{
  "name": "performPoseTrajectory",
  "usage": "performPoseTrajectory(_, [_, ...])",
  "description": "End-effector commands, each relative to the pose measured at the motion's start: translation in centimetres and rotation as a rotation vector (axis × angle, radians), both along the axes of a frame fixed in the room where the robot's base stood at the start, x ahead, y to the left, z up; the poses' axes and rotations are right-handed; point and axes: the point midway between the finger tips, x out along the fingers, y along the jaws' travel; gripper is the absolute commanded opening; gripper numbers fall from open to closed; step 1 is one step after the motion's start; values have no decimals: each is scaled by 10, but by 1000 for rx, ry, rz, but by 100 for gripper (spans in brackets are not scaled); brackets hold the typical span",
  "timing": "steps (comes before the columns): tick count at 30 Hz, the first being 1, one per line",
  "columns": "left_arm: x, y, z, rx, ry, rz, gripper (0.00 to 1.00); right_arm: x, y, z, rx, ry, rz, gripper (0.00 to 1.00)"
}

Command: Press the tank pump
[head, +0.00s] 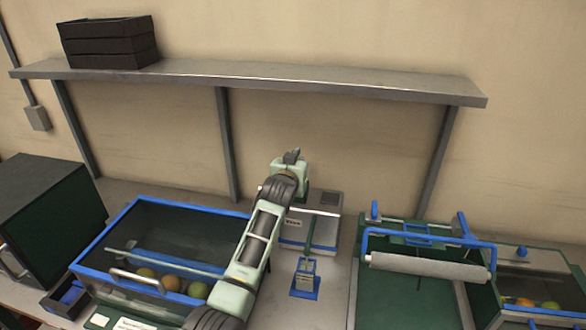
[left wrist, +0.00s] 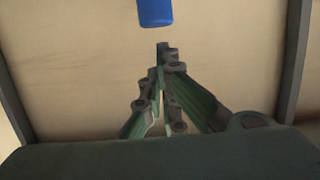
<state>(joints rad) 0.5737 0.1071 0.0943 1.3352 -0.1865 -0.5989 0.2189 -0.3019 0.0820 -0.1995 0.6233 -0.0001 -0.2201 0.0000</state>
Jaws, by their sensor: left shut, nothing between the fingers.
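A blue-rimmed clear tank (head: 215,209) stands at the left of the bench with several orange and green fruits low inside. I cannot tell for sure which part is its pump. My left gripper (head: 291,155) is shut and empty, raised in front of the wall above a grey box. In the left wrist view the fingers (left wrist: 163,48) are close together at their tips. A blue block-like piece (left wrist: 155,12) shows just beyond the tips, apart from them; I cannot tell if it is the pump. My left arm hides the tank's right end. My right gripper is out of view.
A grey shelf (head: 300,80) with black crates (head: 108,42) runs above the bench. A grey labelled box (head: 325,232) and a small blue-based stand (head: 305,280) are right of my arm. A green tray with a roller (head: 430,266) and a fruit bin (head: 530,277) stand further right.

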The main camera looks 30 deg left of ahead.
Motion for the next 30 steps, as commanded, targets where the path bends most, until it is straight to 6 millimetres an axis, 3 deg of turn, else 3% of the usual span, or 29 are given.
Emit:
performPoseTrajectory(1, [-9, -3, -9, -1, 6, -1, 0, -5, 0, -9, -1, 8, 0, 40])
performPoseTrajectory(5, [-27, -8, -3, -1, 2, -2, 0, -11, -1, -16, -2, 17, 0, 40])
performPoseTrajectory(15, [-72, -20, 10, -1, 2, -2, 0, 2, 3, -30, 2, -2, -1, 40])
performPoseTrajectory(21, [-85, -23, 14, -1, 4, -1, 0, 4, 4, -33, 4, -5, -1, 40])
performPoseTrajectory(30, [-87, -23, 16, -1, 3, -1, 0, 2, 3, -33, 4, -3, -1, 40])
